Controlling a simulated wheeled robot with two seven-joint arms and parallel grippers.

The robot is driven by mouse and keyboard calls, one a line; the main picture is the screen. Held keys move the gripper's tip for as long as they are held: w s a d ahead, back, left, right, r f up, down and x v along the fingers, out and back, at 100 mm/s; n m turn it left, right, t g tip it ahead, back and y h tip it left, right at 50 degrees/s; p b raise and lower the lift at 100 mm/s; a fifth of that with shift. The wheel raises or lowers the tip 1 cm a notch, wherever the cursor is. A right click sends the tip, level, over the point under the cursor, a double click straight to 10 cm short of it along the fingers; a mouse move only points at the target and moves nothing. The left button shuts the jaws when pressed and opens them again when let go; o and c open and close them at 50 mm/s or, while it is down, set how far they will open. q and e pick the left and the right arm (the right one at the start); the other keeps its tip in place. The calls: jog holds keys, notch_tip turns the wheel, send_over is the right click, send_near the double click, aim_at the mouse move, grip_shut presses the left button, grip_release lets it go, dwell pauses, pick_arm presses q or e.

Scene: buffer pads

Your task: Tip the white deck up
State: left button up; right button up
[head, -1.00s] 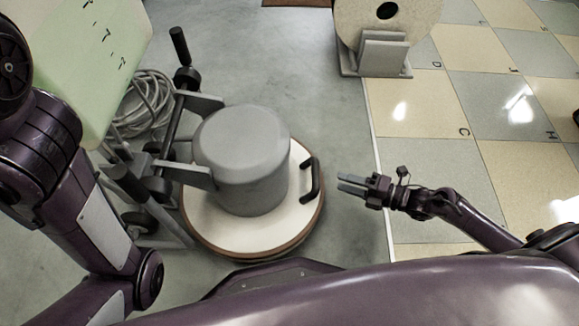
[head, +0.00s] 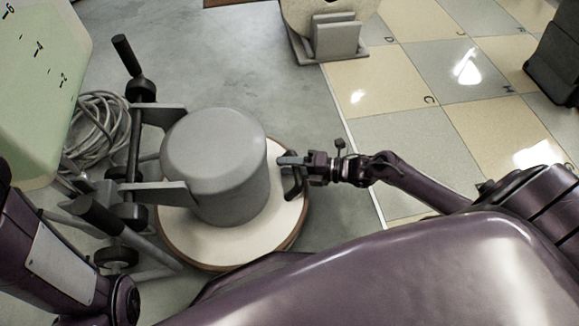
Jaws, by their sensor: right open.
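The white deck (head: 237,243) is a round cream plate with a brown rim, lying flat near the floor under a grey motor drum (head: 215,165). A dark loop handle (head: 297,184) stands on the deck's right side. My right gripper (head: 290,160) is open at this handle, its fingers reaching left over the handle's upper end. I cannot tell whether the fingers touch the handle. My left arm shows at the lower left; its gripper is out of view.
The deck's frame has black-gripped bars (head: 127,62) on its left. A coiled grey cable (head: 98,135) lies behind it. A pale green tank (head: 40,85) fills the upper left. A round pad in a grey stand (head: 336,40) stands at the back. Tiled floor on the right is mostly clear.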

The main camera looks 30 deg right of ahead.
grip_shut()
dwell(0.3)
